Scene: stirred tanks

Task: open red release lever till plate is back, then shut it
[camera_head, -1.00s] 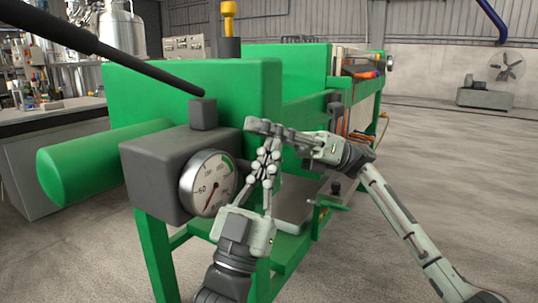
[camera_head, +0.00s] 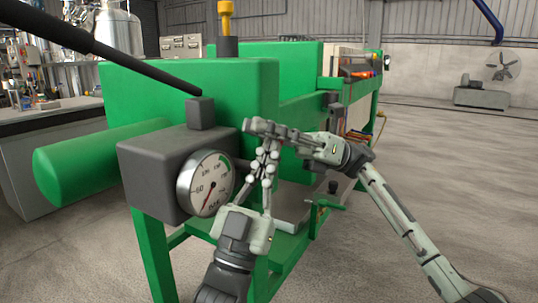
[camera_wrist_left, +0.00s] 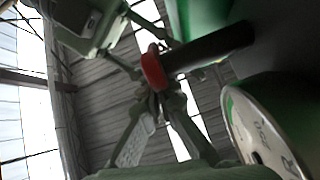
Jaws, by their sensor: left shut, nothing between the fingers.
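A dark rod (camera_wrist_left: 205,52) with a red end (camera_wrist_left: 153,68) shows in the left wrist view, just beyond my left fingers; it looks like the release lever. In the head view it is hidden behind my grippers. My left gripper (camera_head: 268,150) points up beside the gauge of the green press, shut with nothing between its fingers. In the wrist view (camera_wrist_left: 158,95) its fingertips are close to the red end; contact is unclear. My right gripper (camera_head: 250,126) reaches in from the right just above the left fingertips; its opening is unclear. I cannot make out the plate.
A round gauge (camera_head: 205,184) on a grey block (camera_head: 150,170) stands just left of my left gripper. A long dark bar (camera_head: 100,48) slants down to the block's top. The green press body (camera_head: 190,90) fills the middle. Open floor (camera_head: 450,170) lies to the right.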

